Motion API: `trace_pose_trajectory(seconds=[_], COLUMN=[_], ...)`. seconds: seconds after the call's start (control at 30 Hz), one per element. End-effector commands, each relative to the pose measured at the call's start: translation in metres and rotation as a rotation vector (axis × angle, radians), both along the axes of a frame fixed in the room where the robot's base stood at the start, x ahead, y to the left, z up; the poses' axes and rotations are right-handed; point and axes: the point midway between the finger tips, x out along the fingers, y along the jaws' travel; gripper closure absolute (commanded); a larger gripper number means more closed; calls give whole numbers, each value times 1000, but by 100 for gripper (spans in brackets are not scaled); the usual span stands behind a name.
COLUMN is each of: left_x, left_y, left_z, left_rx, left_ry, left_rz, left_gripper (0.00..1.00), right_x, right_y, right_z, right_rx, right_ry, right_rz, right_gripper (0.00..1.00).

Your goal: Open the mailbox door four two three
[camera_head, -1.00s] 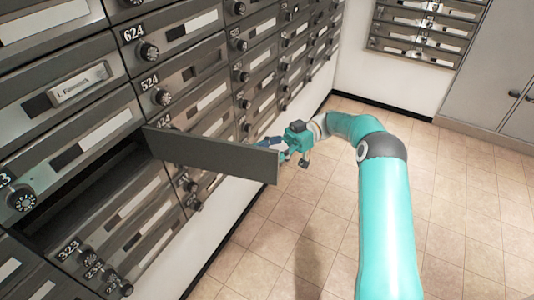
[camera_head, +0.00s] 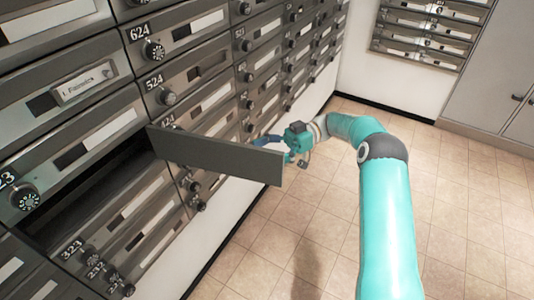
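One mailbox door (camera_head: 215,155) stands swung out from the wall of grey mailboxes. It is attached at its right side, and the dark empty compartment (camera_head: 85,190) shows to its left. The label of this compartment is not readable; it lies between the box labelled 523 or similar and the box labelled 323 (camera_head: 72,248). My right gripper (camera_head: 270,141) is just behind the door's free end, at its far side. The door hides part of its fingers, so I cannot tell whether they are open or touch the door. My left gripper is not in view.
More closed mailboxes with round dials, such as 624 (camera_head: 153,50) and 524 (camera_head: 166,97), fill the left side. The tiled floor (camera_head: 300,230) is clear. A grey cabinet (camera_head: 495,75) and further mailboxes (camera_head: 430,30) stand at the back right.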

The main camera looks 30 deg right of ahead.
Motion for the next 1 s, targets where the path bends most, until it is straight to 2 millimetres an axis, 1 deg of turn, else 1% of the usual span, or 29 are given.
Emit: trace_pose_trajectory(seconds=[0.27,0.37,0.47,0.8,0.9,1.0], left_x=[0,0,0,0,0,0], left_y=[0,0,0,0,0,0], left_z=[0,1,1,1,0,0], left_rx=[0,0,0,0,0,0], left_ry=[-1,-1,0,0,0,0], left_rz=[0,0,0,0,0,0], left_gripper=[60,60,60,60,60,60], right_x=[2,2,1,-2,-3,-3], right_y=[1,1,1,-1,-2,-2], right_z=[1,5,16,74,87,96], right_rx=[1,0,0,0,0,1], right_ry=[-3,-4,-6,-5,-4,-2], right_rz=[-5,-5,-5,-3,-3,-3], right_gripper=[25,25,25,25,25,25])
